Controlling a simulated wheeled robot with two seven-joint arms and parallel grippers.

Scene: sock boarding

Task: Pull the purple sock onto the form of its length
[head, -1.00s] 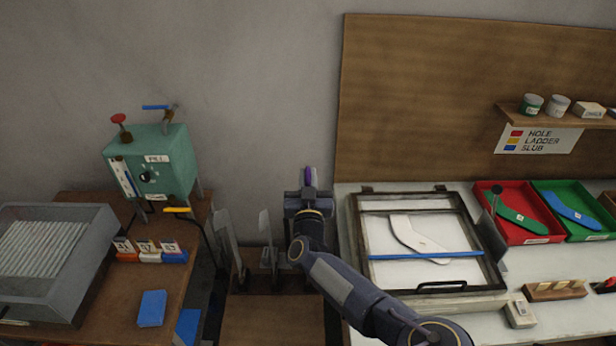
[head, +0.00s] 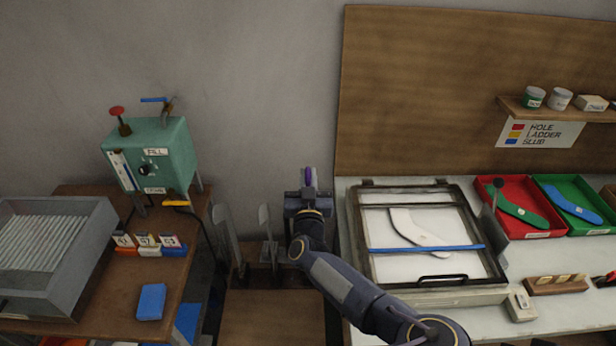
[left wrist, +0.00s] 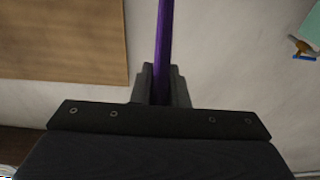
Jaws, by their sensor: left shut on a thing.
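The purple sock (head: 309,178) shows as a narrow strip just above my left gripper (head: 308,192) in the head view. In the left wrist view the sock (left wrist: 165,45) runs up from between the fingers of my left gripper (left wrist: 161,88), which is shut on it. Upright grey forms stand on a low wooden stand between the two tables: a taller one (head: 227,238) at the left and a shorter one (head: 265,222) beside it. My left gripper and arm hide whatever stands behind them. My right gripper is not in view.
On the left table are a teal machine (head: 157,155), a grey ribbed bin (head: 45,255), numbered tags (head: 150,245) and a blue block (head: 151,301). At right are a framed light panel (head: 425,240) with a white sock shape, a red tray (head: 500,225) and a green tray (head: 590,215).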

